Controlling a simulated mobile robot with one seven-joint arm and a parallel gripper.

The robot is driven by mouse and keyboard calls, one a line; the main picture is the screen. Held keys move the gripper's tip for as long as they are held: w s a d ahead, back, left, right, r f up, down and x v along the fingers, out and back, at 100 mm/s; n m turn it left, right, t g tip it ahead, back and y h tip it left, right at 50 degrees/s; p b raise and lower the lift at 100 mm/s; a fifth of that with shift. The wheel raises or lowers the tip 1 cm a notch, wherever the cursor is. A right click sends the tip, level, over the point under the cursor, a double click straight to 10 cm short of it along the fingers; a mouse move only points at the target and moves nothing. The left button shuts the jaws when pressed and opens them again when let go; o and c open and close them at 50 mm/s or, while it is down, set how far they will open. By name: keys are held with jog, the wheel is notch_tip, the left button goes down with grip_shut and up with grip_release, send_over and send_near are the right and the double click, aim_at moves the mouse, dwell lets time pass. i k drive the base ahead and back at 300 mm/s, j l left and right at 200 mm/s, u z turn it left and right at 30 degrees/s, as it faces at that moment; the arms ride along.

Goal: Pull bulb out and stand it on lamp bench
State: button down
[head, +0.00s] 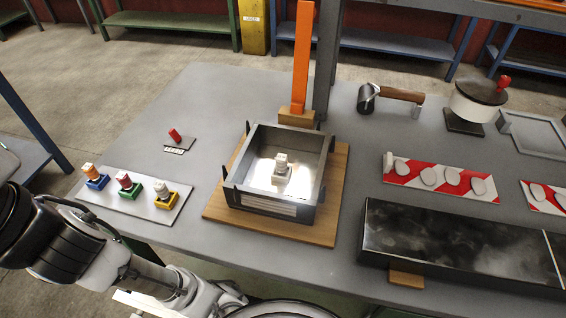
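A small white bulb-like piece (281,161) stands upright on a pale base inside an open grey metal box (325,165). The box floor around it is brightly lit. The box sits on a wooden board (222,208) at the table's middle. No label marks a lamp bench. A pale plate (143,208) at the left carries blue, green and yellow blocks, each with an upright piece on top: orange, red-pink and whitish. My arm lies along the lower left, in front of the table and away from the box. No gripper fingers can be made out at the bottom edge.
An orange post (302,60) rises behind the box. A red knob (175,135) stands behind the plate. The table's back left is clear.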

aim_at(281, 160)
jog(key=k+j+z, duration=0.1)
jog(key=j+z, duration=0.35)
jog(key=k+j+z, duration=0.15)
jog(key=j+z, duration=0.3)
jog(key=k+j+z, duration=0.2)
jog(key=z, duration=0.25)
